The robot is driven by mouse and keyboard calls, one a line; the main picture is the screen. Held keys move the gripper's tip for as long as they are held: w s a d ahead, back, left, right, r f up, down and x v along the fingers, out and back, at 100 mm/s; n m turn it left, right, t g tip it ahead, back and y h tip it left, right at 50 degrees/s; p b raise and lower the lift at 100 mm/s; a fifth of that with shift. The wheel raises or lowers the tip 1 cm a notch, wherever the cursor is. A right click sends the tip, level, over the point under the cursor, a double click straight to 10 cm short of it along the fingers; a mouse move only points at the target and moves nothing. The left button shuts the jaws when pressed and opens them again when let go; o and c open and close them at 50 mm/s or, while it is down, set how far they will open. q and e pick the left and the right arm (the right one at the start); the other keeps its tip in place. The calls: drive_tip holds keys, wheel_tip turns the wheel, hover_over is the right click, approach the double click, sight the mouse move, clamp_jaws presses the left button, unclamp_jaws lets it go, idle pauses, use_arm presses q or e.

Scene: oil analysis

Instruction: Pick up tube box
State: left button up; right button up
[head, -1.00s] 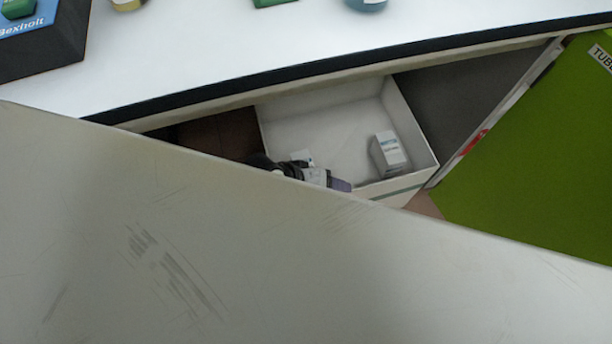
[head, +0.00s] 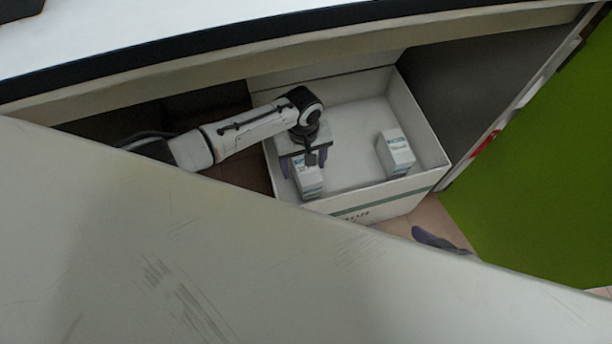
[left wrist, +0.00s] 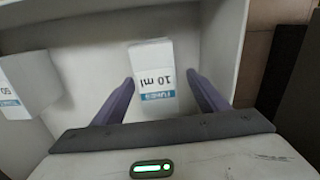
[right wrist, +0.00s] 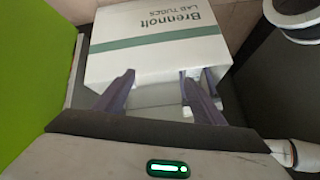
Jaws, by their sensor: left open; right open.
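A small white tube box (head: 309,184) with a blue label stands at the left front inside a large white carton. It reads "10 ml" in the left wrist view (left wrist: 152,58). My left gripper (head: 303,163) reaches down over this box, open, with one finger on each side of it. A second small tube box (head: 396,156) stands to the right in the carton; its label reads "50" in the left wrist view (left wrist: 30,82). My right gripper (right wrist: 160,76) is open in front of the carton's printed wall. In the head view only a dark finger of it (head: 438,241) shows.
The white carton (head: 390,198) stands on the floor below a white counter (head: 150,30). A large pale panel (head: 200,260) hides the lower part of the head view. A green panel (head: 550,180) is at the right. The carton's middle is free.

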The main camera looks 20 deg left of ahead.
use_arm(q)
drive_tip(key=f+b, duration=0.2)
drive_tip(key=f, duration=0.1)
drive_tip(key=f+b, duration=0.1)
drive_tip(key=shift+d+f, duration=0.25)
drive_tip(key=shift+d, duration=0.05)
drive_tip(key=shift+f+b, duration=0.35)
drive_tip(key=c, duration=1.3)
use_arm(e)
drive_tip(key=a+r, duration=0.1)
drive_tip(key=w+a+r+t+y, duration=0.1)
drive_tip(key=r, duration=0.1)
drive_tip(key=shift+a+y, duration=0.15)
drive_tip(key=shift+y, duration=0.15)
